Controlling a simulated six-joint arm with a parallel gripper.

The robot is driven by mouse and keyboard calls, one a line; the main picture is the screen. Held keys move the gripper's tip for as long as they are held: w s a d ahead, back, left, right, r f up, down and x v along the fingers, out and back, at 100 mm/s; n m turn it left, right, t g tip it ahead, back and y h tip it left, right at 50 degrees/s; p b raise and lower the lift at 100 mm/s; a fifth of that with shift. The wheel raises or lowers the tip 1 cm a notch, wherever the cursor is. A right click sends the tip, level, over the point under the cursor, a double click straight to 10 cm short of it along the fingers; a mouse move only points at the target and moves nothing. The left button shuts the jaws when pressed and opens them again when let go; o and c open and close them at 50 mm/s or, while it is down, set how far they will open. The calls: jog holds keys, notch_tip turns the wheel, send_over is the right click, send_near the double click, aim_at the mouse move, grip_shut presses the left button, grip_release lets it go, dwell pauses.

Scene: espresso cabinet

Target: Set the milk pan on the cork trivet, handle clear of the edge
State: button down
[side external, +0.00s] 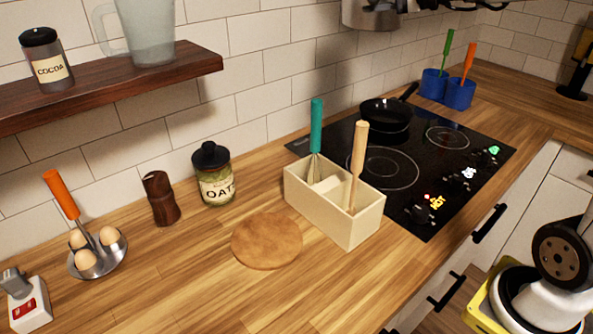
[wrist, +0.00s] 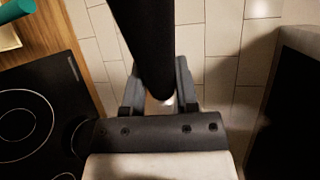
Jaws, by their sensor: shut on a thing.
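A steel pan (side external: 372,14), which I take for the milk pan, hangs in the air above the cooktop at the top edge of the side view, partly cut off. My gripper (wrist: 158,78) is shut on its black handle (wrist: 143,30) in the wrist view. The pan's body does not clearly show there. The round cork trivet (side external: 266,241) lies flat and bare on the wooden counter in the side view, well left of and below the pan.
A cream utensil box (side external: 350,228) with a teal whisk and a wooden-handled tool stands right beside the trivet. An oats jar (side external: 214,178), a brown mill (side external: 161,198) and an egg holder (side external: 98,266) stand left. A black frying pan (side external: 386,114) sits on the cooktop (side external: 448,170).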

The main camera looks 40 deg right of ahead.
jog(key=s+a+r+n+g+y, duration=0.15)
jog(key=a+n+g+y, duration=0.25)
jog(key=a, duration=0.4)
jog(key=s+a+n+g+y, duration=0.3)
jog(key=a+n+g+y, duration=0.15)
jog(key=a, duration=0.45)
jog(key=s+a+f, duration=0.2)
jog(key=a+f, duration=0.1)
jog(key=f, duration=0.7)
jog(key=s+a+f, duration=0.2)
jog(key=a+f, duration=0.2)
jog(key=f, duration=0.7)
jog(key=s+a+f, duration=0.2)
jog(key=a+f, duration=0.2)
jog(key=f, duration=0.7)
jog(key=shift+s+f, duration=0.2)
jog(key=shift+s, duration=0.05)
jog(key=shift+a+f+t+h, duration=0.1)
jog(key=shift+f+t+h, duration=0.1)
jog(key=shift+t+h, duration=0.05)
jog(key=shift+f, duration=3.25)
